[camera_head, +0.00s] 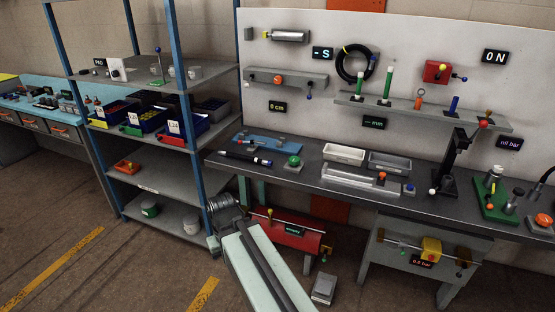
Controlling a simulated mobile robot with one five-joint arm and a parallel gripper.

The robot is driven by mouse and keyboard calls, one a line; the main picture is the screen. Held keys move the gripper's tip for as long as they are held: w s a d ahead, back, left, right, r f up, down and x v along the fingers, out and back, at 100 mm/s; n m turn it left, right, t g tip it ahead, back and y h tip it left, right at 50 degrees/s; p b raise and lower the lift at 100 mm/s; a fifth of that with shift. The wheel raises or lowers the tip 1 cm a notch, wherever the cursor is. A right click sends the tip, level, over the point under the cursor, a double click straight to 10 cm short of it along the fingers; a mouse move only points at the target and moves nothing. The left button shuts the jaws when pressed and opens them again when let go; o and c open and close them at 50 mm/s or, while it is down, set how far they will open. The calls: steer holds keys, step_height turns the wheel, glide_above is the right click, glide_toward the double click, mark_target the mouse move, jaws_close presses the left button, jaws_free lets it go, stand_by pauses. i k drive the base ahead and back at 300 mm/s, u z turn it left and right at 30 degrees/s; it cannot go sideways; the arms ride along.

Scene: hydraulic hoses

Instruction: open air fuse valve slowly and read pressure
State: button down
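No part is labelled plainly enough for me to name it as the air fuse valve. A yellow block (431,249) sits on a horizontal rod on the grey stand under the bench at the right. A small display (422,262) just below it seems to read 0.0 bar. A red tank (285,232) with a yellow-tipped handle (270,212) lies under the bench at centre. It carries a small dark display (294,231), too small to read. Another display (509,142) on the wall panel seems to read "nil bar".
The grey bench (395,200) runs along the white panel and holds trays and a black stand (452,165). A shelf rack (160,190) stands left. The floor (130,270) at left is clear.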

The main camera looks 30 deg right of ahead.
mark_target(459, 275)
steer(key=u, duration=0.05)
steer(key=k, duration=0.5)
steer(key=u, duration=0.3)
steer(key=i, duration=0.85)
steer(key=z, duration=3.05)
